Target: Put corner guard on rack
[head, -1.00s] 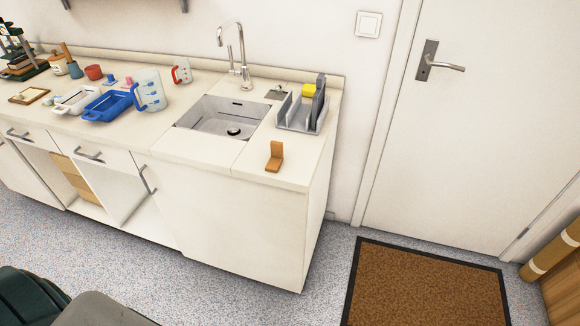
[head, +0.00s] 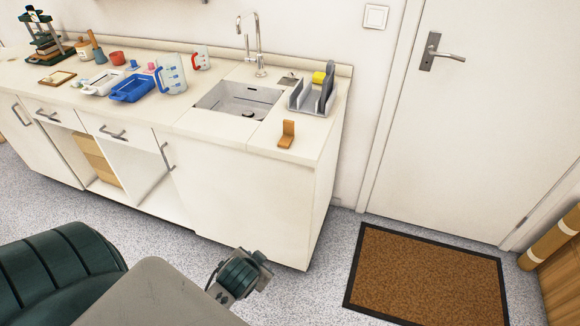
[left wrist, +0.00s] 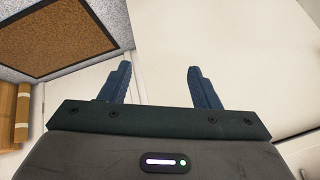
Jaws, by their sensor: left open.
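The corner guard is probably the small orange-brown L-shaped piece (head: 287,134), standing on the counter near its front right edge in the head view. The grey rack (head: 298,97) stands behind it, right of the sink, with upright dividers. A yellow item (head: 318,78) and a dark grey upright piece (head: 327,88) are at the rack. My left gripper (left wrist: 160,82) is open, with nothing between its blue fingers in the left wrist view. In the head view my arm is low in front of the cabinet, well away from the corner guard. My right gripper is not in view.
The sink (head: 240,101) and faucet (head: 254,45) are left of the rack. A blue tray (head: 132,91), a white tray, measuring jugs and cups crowd the left counter. The counter around the corner guard is clear. A brown doormat (head: 428,272) lies before the door (head: 490,110).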

